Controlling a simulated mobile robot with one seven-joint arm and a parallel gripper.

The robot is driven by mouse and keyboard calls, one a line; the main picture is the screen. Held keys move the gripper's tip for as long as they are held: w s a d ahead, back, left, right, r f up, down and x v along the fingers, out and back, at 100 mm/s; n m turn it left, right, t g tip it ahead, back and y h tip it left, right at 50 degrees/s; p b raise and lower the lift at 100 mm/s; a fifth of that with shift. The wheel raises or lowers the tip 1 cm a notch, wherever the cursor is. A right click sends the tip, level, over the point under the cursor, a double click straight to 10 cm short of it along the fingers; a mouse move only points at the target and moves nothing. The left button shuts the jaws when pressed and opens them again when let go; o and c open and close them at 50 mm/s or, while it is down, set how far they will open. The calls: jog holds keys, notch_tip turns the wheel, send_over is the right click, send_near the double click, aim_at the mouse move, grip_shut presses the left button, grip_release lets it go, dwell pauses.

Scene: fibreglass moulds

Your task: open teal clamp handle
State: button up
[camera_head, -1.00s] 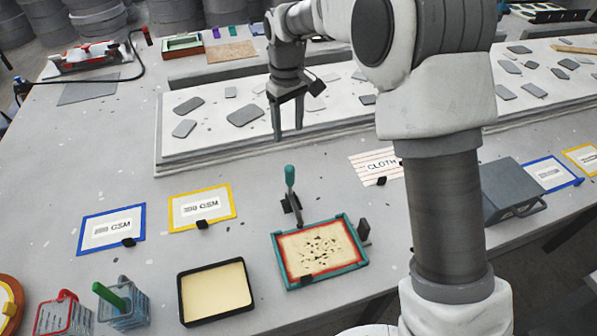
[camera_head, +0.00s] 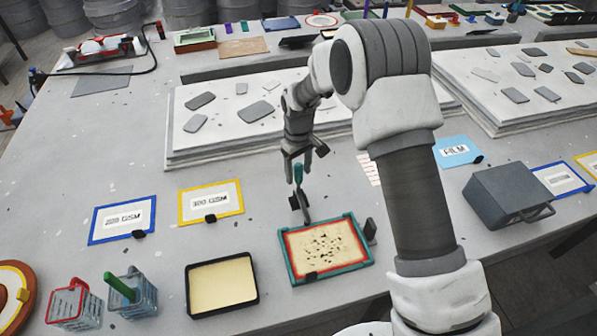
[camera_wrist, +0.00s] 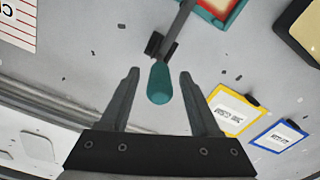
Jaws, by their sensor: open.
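The teal clamp handle (camera_head: 298,174) stands up from a dark clamp base (camera_head: 301,203) behind the teal-framed mould (camera_head: 288,262). My gripper (camera_head: 299,173) is open and comes down from above and behind the handle. In the wrist view the teal handle grip (camera_wrist: 160,82) lies between and just beyond my two open fingers (camera_wrist: 160,80), with a gap on each side. The grey clamp lever (camera_wrist: 178,28) runs from the grip towards the teal frame (camera_wrist: 222,22). The fingertips partly blend with the handle in the head view.
A black tray with cream filling (camera_head: 252,300) sits left of the mould. Blue (camera_head: 92,240) and yellow (camera_head: 182,221) framed GSM cards lie further left. A grey box (camera_head: 497,190) is at the right. A white slab (camera_head: 172,157) with grey pieces lies behind.

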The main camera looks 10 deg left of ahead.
jog(key=shift+f, duration=0.6)
grip_shut()
dwell(1.1)
